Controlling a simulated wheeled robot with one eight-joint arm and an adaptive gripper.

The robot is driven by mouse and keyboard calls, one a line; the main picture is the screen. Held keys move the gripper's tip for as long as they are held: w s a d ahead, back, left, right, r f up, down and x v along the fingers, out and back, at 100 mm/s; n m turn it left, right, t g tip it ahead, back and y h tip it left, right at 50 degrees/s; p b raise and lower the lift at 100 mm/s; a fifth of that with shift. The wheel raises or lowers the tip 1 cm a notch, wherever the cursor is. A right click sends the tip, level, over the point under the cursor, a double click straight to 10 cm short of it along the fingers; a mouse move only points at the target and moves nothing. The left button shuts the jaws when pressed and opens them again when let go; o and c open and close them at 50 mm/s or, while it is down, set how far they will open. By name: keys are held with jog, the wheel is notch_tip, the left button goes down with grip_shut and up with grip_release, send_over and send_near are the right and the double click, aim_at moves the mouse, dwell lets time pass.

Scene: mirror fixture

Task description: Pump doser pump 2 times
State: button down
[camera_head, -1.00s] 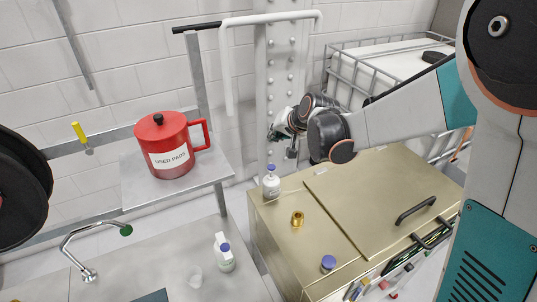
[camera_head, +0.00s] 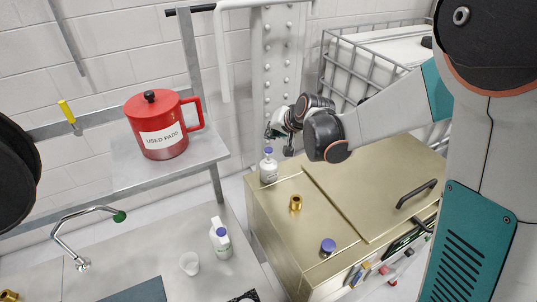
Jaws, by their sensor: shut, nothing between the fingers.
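A small white bottle with a blue top (camera_head: 268,169), which looks like the doser pump, stands upright on the back left corner of the gold-coloured cabinet. My gripper (camera_head: 269,135) is just above its top, small and dark in this view. It is shut and empty. A narrow gap seems to show between the fingertips and the blue top, but I cannot tell contact for sure. Details of the pump head are too small to make out.
A brass fitting (camera_head: 296,203) and a blue-capped item (camera_head: 328,247) stand on the gold cabinet (camera_head: 370,185). Another white bottle (camera_head: 221,241) and a cup (camera_head: 190,263) are on the grey counter. A red USED PADS can (camera_head: 160,125) sits on a shelf. A metal column rises behind the bottle.

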aim_at(271, 149)
jog(key=shift+f+b, duration=0.7)
jog(key=shift+f, duration=0.55)
dwell(0.4)
jog(key=shift+f+b, duration=0.45)
jog(key=shift+b, duration=0.05)
jog(key=shift+s+f+b, duration=0.1)
jog(key=shift+f+b, duration=0.65)
jog(key=shift+f, duration=0.2)
dwell(1.0)
jog(key=shift+r, duration=0.1)
jog(key=shift+r+p, duration=0.85)
jog(key=shift+r, duration=0.45)
jog(key=shift+r+p, duration=1.6)
jog(key=shift+r, duration=0.95)
